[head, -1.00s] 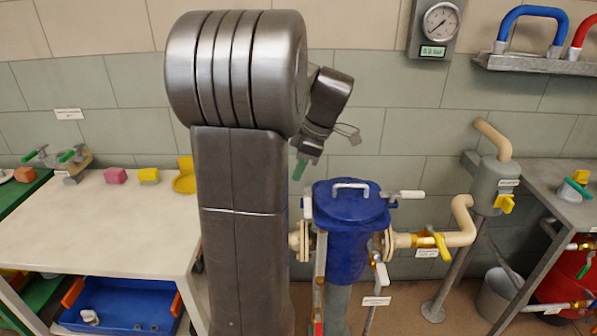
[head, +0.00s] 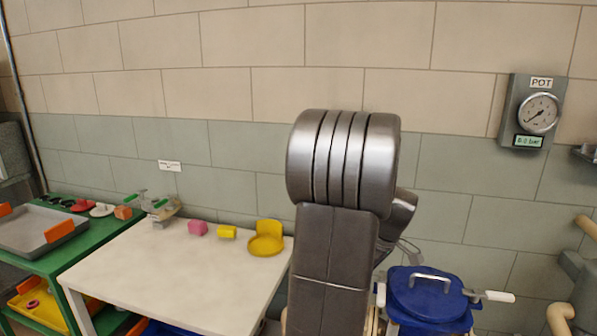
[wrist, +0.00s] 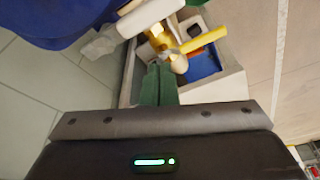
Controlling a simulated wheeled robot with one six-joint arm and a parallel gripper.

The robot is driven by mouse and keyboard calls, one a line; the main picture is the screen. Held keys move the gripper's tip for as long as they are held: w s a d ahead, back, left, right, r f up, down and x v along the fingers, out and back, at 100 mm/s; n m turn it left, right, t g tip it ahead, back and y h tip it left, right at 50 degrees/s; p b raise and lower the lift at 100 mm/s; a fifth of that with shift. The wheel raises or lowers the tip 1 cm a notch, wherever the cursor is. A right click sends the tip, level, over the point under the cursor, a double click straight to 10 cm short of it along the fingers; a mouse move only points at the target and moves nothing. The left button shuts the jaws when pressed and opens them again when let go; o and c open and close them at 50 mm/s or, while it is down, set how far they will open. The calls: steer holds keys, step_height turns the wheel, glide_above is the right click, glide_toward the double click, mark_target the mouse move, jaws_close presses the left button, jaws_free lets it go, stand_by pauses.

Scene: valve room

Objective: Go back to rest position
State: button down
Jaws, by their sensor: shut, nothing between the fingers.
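My gripper (wrist: 158,85) shows in the wrist view with its green fingers together and nothing between them. It points toward a pale bin-like frame (wrist: 232,85) with blue and yellow parts inside. In the head view my folded arm stands in the middle, and the gripper's fingers are hidden behind it. The blue lidded pot (head: 430,297) stands just right of my arm, with a metal handle on its lid. The dark blue body of a vessel (wrist: 60,20) fills the top left of the wrist view.
A white table (head: 170,275) left of my arm holds a pink block (head: 198,228), a yellow block (head: 227,232) and a yellow holder (head: 266,240). A green bench (head: 60,250) with a grey tray stands further left. A gauge (head: 540,112) hangs on the wall at right.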

steer(key=w+f+m+t+h+p, duration=0.2)
steer(key=w+m+p, duration=0.3)
steer(key=m, duration=0.6)
steer(key=shift+w+a+f+m+h, duration=0.15)
steer(key=shift+w+m+h, duration=0.25)
steer(key=shift+h, duration=0.2)
steer(key=shift+s, duration=0.1)
stand_by(0.4)
